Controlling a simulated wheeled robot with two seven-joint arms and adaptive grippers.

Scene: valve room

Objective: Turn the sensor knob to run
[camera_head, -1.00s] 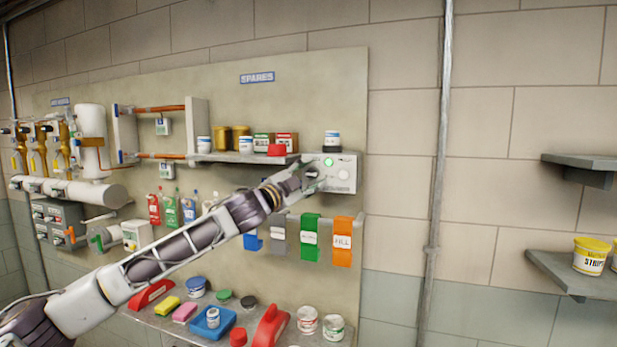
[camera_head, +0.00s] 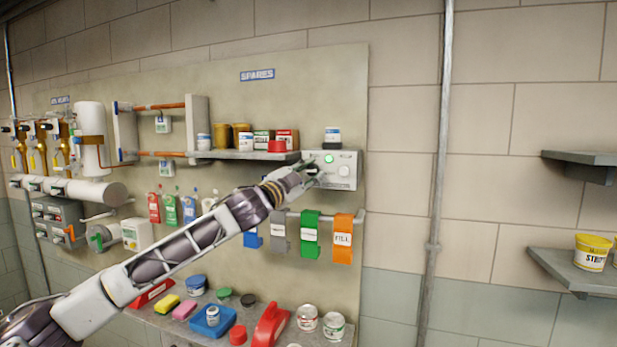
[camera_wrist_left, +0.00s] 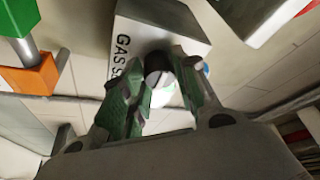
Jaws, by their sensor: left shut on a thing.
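The sensor box (camera_head: 345,182) is a pale grey box on the board below the SPARES sign, with a lit green lamp (camera_head: 329,159) and a light round part (camera_head: 344,171) on its front. The box also shows in the left wrist view (camera_wrist_left: 175,28), with lettering starting "GAS S". My left gripper (camera_head: 311,171) is at the left of the box's front. In the wrist view its green-padded fingers (camera_wrist_left: 162,95) are closed around a dark round knob (camera_wrist_left: 158,66) with a pale line across it. The knob's position marks cannot be read. My right gripper is not in view.
A shelf (camera_head: 240,155) with several tins and pots ends just left of the box. A small jar (camera_head: 332,138) stands on top of the box. Coloured tags (camera_head: 310,240) hang from a rail below. A vertical pipe (camera_head: 436,200) runs to the right.

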